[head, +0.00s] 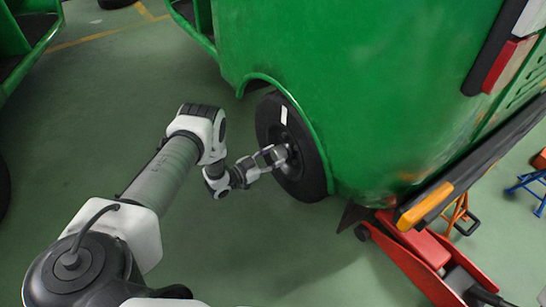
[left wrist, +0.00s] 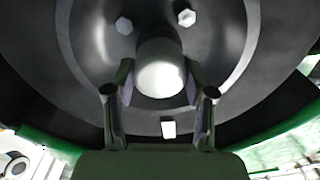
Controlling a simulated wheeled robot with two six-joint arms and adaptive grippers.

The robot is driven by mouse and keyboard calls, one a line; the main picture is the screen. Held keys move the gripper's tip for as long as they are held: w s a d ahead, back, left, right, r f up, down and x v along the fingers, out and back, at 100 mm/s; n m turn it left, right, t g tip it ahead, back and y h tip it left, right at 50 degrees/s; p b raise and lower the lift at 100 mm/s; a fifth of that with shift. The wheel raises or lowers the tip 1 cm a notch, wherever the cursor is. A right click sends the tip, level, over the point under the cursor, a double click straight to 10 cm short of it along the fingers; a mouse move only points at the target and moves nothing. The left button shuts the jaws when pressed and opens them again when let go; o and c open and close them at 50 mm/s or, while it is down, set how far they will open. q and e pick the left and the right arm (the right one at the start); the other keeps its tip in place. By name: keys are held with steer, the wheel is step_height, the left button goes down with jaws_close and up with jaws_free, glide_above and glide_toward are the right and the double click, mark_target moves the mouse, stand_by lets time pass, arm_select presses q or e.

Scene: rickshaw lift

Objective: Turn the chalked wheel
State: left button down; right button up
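The wheel (head: 311,172) is a black tyre with a dark rim under the green body. A white chalk mark (head: 284,115) is on its upper part. My left gripper (head: 284,155) reaches the wheel's middle from the left. In the left wrist view, the two fingers of my left gripper (left wrist: 160,80) stand on either side of the pale round hub (left wrist: 160,68), very close to it. I cannot tell whether they touch it. White nuts (left wrist: 185,18) sit around the hub. My right gripper is out of view.
The green vehicle body (head: 350,80) overhangs the wheel. A red jack (head: 410,255) stands at its lower right, with an orange stand (head: 459,214) and a blue stand (head: 528,185) further right. The green floor (head: 270,250) in front of the wheel is clear.

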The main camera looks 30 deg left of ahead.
arm_select(q)
steer(key=shift+n, duration=0.3)
steer(key=n, duration=0.5)
steer(key=shift+b, duration=0.3)
steer(key=n+b, duration=0.1)
steer(key=n, duration=0.4)
steer(key=shift+n, duration=0.3)
steer(key=n+b, duration=0.1)
steer(key=n, duration=0.5)
steer(key=shift+w+r, duration=0.1)
steer(key=n+b, duration=0.1)
steer(key=n, duration=0.4)
steer(key=shift+g+b, duration=0.4)
steer(key=shift+r+n, duration=0.1)
steer(key=shift+n, duration=0.2)
steer(key=shift+c, duration=1.9)
jaws_free()
